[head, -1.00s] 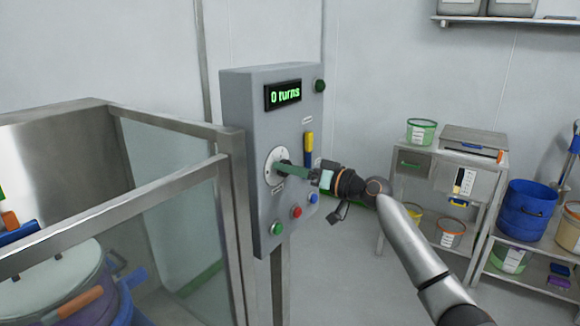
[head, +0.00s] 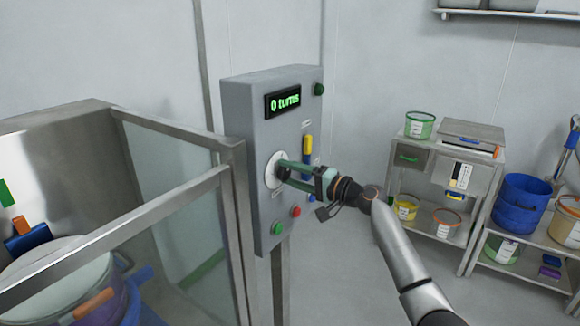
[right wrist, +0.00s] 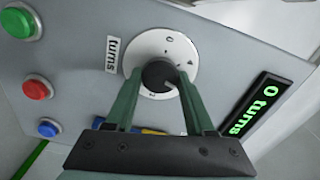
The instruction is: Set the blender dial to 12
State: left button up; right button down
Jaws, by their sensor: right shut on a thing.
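The blender dial is a dark round knob (right wrist: 160,75) on a white scale disc (head: 270,172), on the front of a grey control panel (head: 243,120). The disc also shows in the right wrist view (right wrist: 158,42). My right gripper (head: 282,170) comes in from the right, its green fingers either side of the knob. In the right wrist view the fingers (right wrist: 160,80) are closed on the knob. The display (head: 283,101) above the dial reads "0 turns"; it also shows in the right wrist view (right wrist: 260,105). My left gripper is not in view.
Green (head: 277,228), red (head: 295,211) and blue (head: 312,198) buttons sit below the dial. A yellow-and-blue handle (head: 308,148) is right of it. A metal-framed glass guard (head: 235,200) stands close on the left. Shelves with tubs (head: 405,207) stand at right.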

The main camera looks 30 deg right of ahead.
jog(key=m+p, duration=0.3)
jog(key=m, duration=0.1)
jog(key=shift+r+m, duration=0.1)
jog(key=shift+m, duration=0.2)
jog(key=m+p, duration=0.2)
jog(key=m, duration=0.1)
jog(key=shift+m, duration=0.4)
jog(key=m, duration=0.1)
jog(key=m+p, duration=0.1)
jog(key=shift+f+m, duration=0.3)
jog(key=shift+m, duration=1.8)
jog(key=shift+c, duration=1.3)
grip_release()
jog(key=b+v, duration=0.1)
jog(key=v, duration=1.1)
jog(key=shift+s+b, duration=0.25)
jog(key=shift+b, duration=0.15)
